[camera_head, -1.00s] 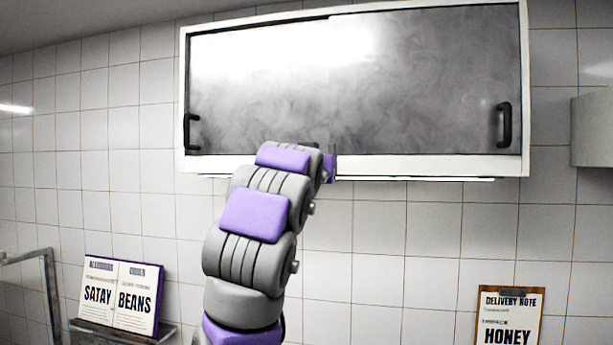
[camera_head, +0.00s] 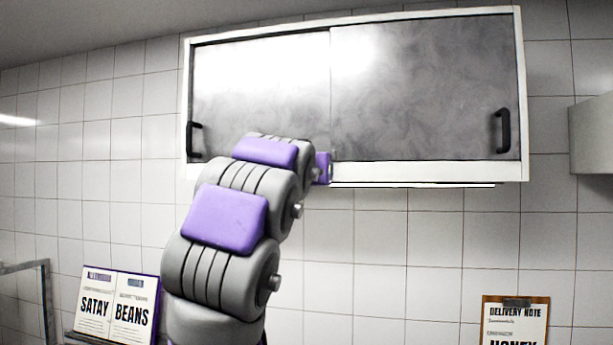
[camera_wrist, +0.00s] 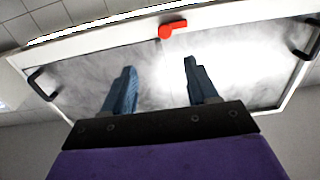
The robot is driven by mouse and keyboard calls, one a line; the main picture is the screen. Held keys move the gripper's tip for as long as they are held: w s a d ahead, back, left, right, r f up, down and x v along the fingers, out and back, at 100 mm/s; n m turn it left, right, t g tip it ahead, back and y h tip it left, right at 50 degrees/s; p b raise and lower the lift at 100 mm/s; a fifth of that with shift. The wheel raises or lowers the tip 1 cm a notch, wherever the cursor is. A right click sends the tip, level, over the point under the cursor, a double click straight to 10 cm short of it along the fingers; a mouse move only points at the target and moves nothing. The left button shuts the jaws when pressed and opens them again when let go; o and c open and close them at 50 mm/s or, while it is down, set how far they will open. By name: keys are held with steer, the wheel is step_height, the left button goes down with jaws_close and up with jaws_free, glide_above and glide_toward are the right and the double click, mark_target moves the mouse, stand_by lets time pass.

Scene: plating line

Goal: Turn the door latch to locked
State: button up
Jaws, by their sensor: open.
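The red door latch (camera_wrist: 172,29) sits on the cabinet's white frame rail, near where the two sliding doors meet, in the wrist view. Its lever points sideways, to the right in that view. My gripper (camera_wrist: 158,66) is open and empty, its two blue-grey fingers spread before the doors. The latch lies beyond the fingertips, apart from them. The cabinet's grey doors (camera_head: 430,90) both look closed. In the head view my arm hides most of the gripper, and I cannot make out the latch.
Black handles stand out at the cabinet's left (camera_head: 192,138) and right (camera_head: 503,130) ends. A grey wall box (camera_head: 592,135) is at the far right. An open book (camera_head: 117,305) and a delivery note (camera_head: 515,320) are below.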

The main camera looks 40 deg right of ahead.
steer(key=b+v, duration=0.1)
steer(key=v, duration=0.1)
steer(key=shift+s+a, duration=0.15)
steer(key=shift+a, duration=0.2)
steer(key=shift+b, duration=0.3)
stand_by(0.3)
steer(key=b+v, duration=0.3)
steer(key=v, duration=1.4)
steer(key=shift+a, duration=0.2)
